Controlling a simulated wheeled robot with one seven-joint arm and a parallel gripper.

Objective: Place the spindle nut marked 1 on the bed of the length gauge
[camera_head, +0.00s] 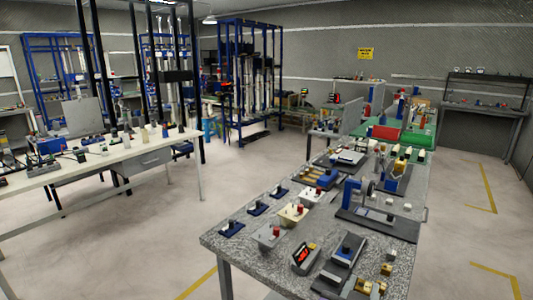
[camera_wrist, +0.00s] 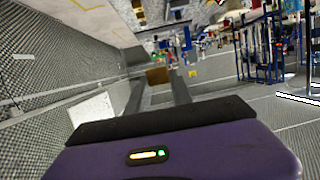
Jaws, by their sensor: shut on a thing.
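My gripper (camera_wrist: 158,92) shows in the wrist view with its two grey fingers shut on a small brown, brass-like block (camera_wrist: 158,75), held between the fingertips. No mark can be read on it, so I cannot tell whether it is the spindle nut marked 1. My gripper is not in the head view. In the head view a long grey device with a dark block on it (camera_head: 345,262) lies at the front of the speckled bench; it may be the length gauge, but I cannot be sure. The held block is well away from any bench surface.
Several small brass pieces (camera_head: 386,269) lie at the right front of the granite-look bench (camera_head: 222,245). A device with a red display (camera_head: 305,258) stands left of the grey device. A blue-framed device on a dark plate (camera_head: 395,226) stands behind. Open floor (camera_head: 175,235) lies left of the bench.

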